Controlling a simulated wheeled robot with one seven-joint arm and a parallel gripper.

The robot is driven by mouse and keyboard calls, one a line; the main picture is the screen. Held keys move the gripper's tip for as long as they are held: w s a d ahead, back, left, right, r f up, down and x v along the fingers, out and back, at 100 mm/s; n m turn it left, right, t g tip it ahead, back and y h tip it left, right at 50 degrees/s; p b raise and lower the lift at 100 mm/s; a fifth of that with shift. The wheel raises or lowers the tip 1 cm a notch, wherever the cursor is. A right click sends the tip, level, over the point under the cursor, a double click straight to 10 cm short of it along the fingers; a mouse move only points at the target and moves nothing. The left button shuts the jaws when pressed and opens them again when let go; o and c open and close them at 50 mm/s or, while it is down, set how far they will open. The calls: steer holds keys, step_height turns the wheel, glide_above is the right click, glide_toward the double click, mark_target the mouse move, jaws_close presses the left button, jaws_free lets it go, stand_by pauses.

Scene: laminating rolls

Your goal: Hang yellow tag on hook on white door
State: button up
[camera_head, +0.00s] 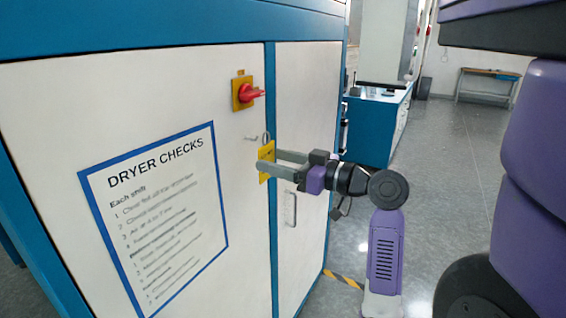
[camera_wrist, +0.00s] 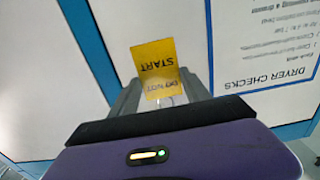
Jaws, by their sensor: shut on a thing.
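The yellow tag (camera_head: 266,152) is held upright between the fingertips of my gripper (camera_head: 268,163), just in front of the white door (camera_head: 80,110). A small ring shows at the tag's top. A small light hook (camera_head: 251,138) sticks out from the door just left of the ring. I cannot tell whether ring and hook touch. In the wrist view the tag (camera_wrist: 155,66) appears upside down with "DO NOT START" on it, between the two fingers (camera_wrist: 158,92). The hook is not clearly visible there.
A red rotary switch on a yellow plate (camera_head: 244,93) juts from the door above the hook. A blue-framed "DRYER CHECKS" sheet (camera_head: 160,215) is to the left. A door handle (camera_head: 290,208) is right of and below my gripper. Open grey floor (camera_head: 440,170) lies to the right.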

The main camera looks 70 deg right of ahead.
steer(key=shift+x, duration=1.4)
steer(key=shift+w+d+f+b, duration=0.1)
steer(key=shift+w+f+b, duration=0.4)
steer(key=shift+w+f, duration=0.15)
steer(key=o, duration=1.4)
steer(key=b+v, duration=0.1)
steer(key=v, duration=0.6)
steer(key=shift+s+b, duration=0.35)
steer(key=shift+s, duration=0.05)
